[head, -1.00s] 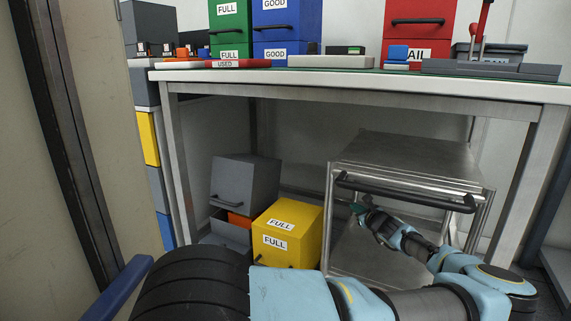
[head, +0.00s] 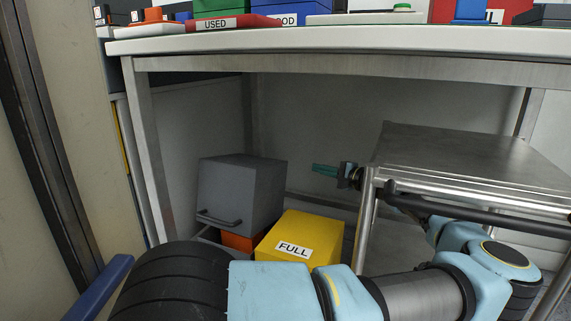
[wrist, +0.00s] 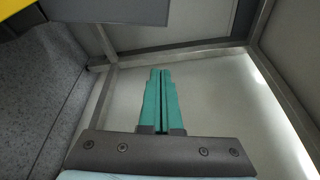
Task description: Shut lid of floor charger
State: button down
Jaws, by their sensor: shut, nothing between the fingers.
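The floor charger stands on the floor under the table. Its grey boxy lid (head: 240,185) with a dark handle is raised, and an orange thing (head: 238,242) shows in the gap below it. The grey base (head: 208,234) is mostly hidden by my own body. My gripper (head: 318,168) has teal fingers, shut and empty. It is to the right of the lid, clear of it, pointing left beside the metal cart.
A yellow box marked FULL (head: 303,240) stands right of the charger, below my gripper. The table top (head: 330,45) spans above. Open space lies between lid and gripper.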

jog(key=b+x, duration=0.2)
jog(key=x, duration=0.9)
jog(key=shift+s+a+r+p, duration=0.2)
jog(key=shift+s+p, duration=0.05)
jog(key=shift+s, duration=0.45)
jog(key=shift+s+a+r+p, duration=0.15)
jog(key=shift+s+r+p, duration=0.1)
jog(key=shift+s, duration=0.45)
jog(key=shift+s+a+r+p, duration=0.15)
jog(key=shift+s+a+p, duration=0.1)
jog(key=shift+s, duration=0.45)
